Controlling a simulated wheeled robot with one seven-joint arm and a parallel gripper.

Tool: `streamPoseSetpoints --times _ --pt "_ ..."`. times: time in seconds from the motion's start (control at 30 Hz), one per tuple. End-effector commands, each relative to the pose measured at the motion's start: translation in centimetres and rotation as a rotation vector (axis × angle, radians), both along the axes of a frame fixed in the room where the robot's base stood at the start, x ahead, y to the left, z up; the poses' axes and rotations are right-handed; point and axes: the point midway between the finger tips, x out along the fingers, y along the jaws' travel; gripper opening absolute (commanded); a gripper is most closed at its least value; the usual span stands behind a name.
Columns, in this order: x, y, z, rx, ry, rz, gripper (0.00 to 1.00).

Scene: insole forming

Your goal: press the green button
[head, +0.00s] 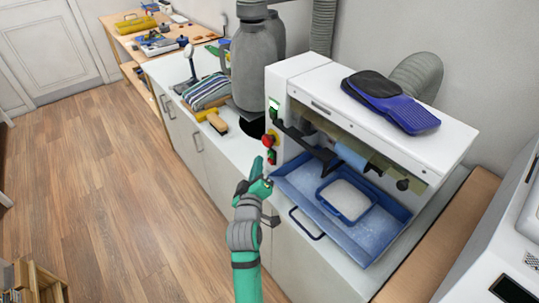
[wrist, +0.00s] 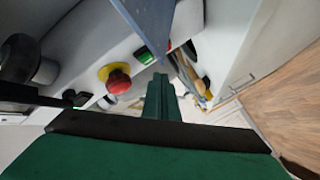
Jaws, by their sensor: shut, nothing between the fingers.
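In the head view the green button (head: 272,153) is small, just below the red mushroom button (head: 267,141). My gripper (head: 259,170) is green and shut, with nothing held. It is in front of the button panel, slightly below and left of the green button. In the wrist view its closed fingers (wrist: 160,95) point toward the panel just below the green button, with no contact visible.
The red mushroom button on its yellow base (wrist: 117,81) is close beside the fingers. A blue tray (head: 390,228) juts out of the machine to the right of my gripper. A brush (head: 217,123) and striped cloth lie on the counter behind.

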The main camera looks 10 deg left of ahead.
Motion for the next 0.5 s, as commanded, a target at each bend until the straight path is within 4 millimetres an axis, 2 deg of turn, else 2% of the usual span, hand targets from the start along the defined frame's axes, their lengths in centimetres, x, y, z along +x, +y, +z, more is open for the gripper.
streamPoseSetpoints --times 0.17,0.5 --pt "0.7 -0.58 0.04 0.001 -0.001 -0.001 0.0" --pt "0.77 -0.5 0.05 0.0 -0.001 0.002 0.0"
